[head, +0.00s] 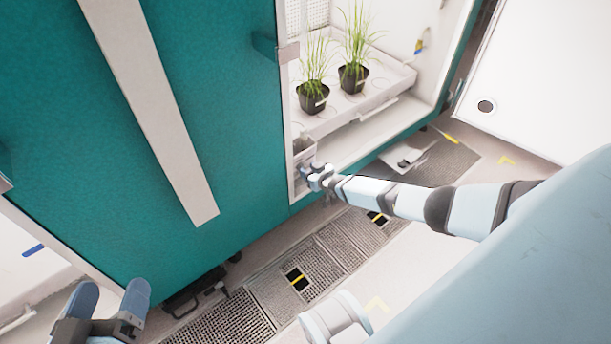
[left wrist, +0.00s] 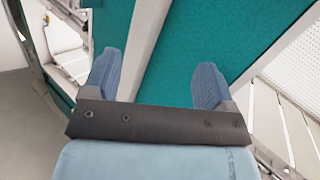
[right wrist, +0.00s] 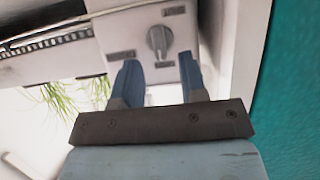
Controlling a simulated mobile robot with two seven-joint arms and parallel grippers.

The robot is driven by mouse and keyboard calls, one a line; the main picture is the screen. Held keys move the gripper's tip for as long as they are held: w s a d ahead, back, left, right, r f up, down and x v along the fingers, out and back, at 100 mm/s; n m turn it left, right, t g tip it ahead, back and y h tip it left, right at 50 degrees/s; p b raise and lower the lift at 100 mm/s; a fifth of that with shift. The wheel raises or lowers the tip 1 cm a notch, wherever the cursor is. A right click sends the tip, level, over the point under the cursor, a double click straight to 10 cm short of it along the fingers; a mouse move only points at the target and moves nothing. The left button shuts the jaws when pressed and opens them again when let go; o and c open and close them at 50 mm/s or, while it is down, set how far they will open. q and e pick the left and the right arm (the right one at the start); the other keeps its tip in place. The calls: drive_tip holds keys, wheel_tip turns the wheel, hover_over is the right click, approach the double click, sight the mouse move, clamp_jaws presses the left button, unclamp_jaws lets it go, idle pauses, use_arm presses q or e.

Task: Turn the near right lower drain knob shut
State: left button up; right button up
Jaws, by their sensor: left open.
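A grey round drain knob (right wrist: 158,40) with a raised grip bar sits on a white panel (right wrist: 183,38) with small dark labels in the right wrist view. The bar looks close to upright in that picture. My right gripper (right wrist: 158,66) is open, its blue fingers pointing at the panel on either side of the knob's lower edge, and holds nothing. In the head view my right gripper (head: 312,172) is at the lower left corner of the open chamber, where it hides the knob. My left gripper (head: 111,288) is open and empty, low in front of the teal door.
Two potted grasses (head: 313,95) stand on a white tray (head: 375,108) in the chamber above my right arm. The teal door (head: 90,150) fills the left. Floor grates (head: 295,275) lie below, and a white panel (head: 550,80) stands at the right.

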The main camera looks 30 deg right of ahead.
use_arm(q)
drive_tip(key=shift+w+a+r+m+t+b, duration=0.25)
drive_tip(key=shift+w+a+m+t+b, duration=0.1)
drive_tip(key=shift+w+m+t+b, duration=0.2)
use_arm(e)
drive_tip(key=shift+x, duration=1.15)
clamp_jaws()
use_arm(q)
drive_tip(key=shift+r, duration=0.1)
